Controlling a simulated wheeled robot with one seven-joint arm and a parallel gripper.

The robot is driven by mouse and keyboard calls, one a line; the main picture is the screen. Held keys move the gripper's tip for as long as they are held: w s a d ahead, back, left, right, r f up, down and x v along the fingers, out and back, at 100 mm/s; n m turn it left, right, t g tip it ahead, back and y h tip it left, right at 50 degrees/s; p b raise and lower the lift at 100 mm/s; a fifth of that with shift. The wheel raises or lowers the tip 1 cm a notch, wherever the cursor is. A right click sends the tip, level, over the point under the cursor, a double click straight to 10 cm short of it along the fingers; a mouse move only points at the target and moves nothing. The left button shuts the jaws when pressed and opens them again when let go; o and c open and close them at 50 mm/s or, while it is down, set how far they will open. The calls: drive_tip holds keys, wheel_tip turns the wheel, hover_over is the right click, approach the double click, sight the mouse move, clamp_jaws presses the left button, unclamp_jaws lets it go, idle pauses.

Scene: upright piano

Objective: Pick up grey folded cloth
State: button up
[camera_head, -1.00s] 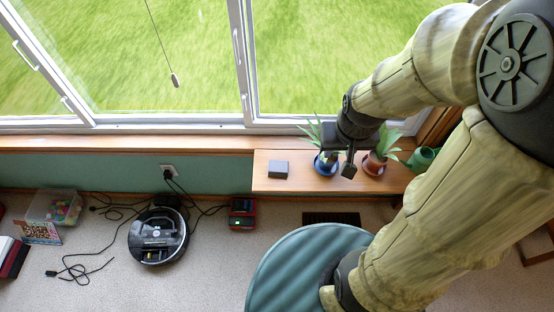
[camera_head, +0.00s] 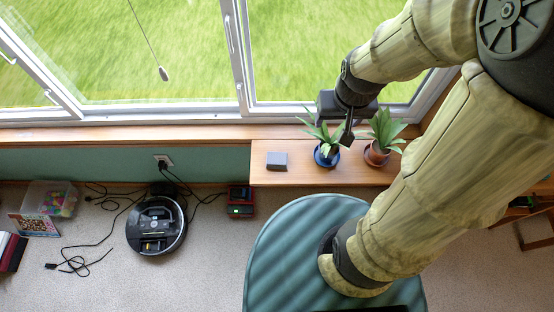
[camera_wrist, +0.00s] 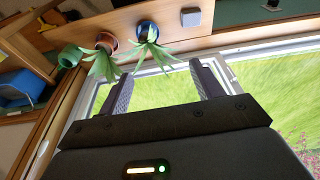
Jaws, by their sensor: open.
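The grey folded cloth (camera_head: 277,160) is a small, flat, grey block shape on the wooden shelf (camera_head: 265,178) below the window. It also shows near the top of the wrist view (camera_wrist: 191,17). My gripper (camera_head: 347,135) is above the plants, to the right of the cloth and apart from it. In the wrist view its two fingers (camera_wrist: 161,75) are spread with nothing between them. The cloth lies beyond the fingertips there, and its top is uncovered.
A plant in a blue pot (camera_head: 326,155) stands right of the cloth, close to my gripper. Another plant in a terracotta pot (camera_head: 377,153) is farther right. The window (camera_head: 330,60) is behind. A robot vacuum (camera_head: 156,226), cables and a toy bin (camera_head: 50,199) are on the floor.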

drive_tip(key=o, duration=0.7)
drive_tip(key=shift+m+g, duration=0.3)
drive_tip(key=shift+g, duration=0.3)
drive_tip(key=w+a+f+b, duration=0.1)
drive_tip(key=w+f+b, duration=0.1)
drive_tip(key=f, duration=0.1)
drive_tip(key=w+a+f+b, duration=0.2)
drive_tip(key=f, duration=0.2)
drive_tip(key=w+a+f+b, duration=0.1)
drive_tip(key=w+f, duration=0.1)
drive_tip(key=f, duration=0.1)
drive_tip(key=shift+w+a+f+b, duration=0.3)
drive_tip(key=shift+w+a+b, duration=0.05)
drive_tip(key=shift+b, duration=0.05)
drive_tip(key=shift+c, duration=0.2)
drive_tip(key=w+a+f+b, duration=0.3)
drive_tip(key=a+f, duration=0.1)
drive_tip(key=f, duration=0.3)
drive_tip(key=w+a+f+g+b, duration=0.1)
drive_tip(key=w+a+f+b, duration=0.2)
drive_tip(key=f, duration=0.5)
drive_tip(key=shift+w+a+f, duration=0.15)
drive_tip(key=shift+w+a, duration=0.05)
drive_tip(key=shift+a, duration=0.65)
drive_tip(key=b, duration=0.1)
hover_over(277, 157)
wheel_tip(277, 157, down, 12)
drive_tip(key=shift+f, duration=0.1)
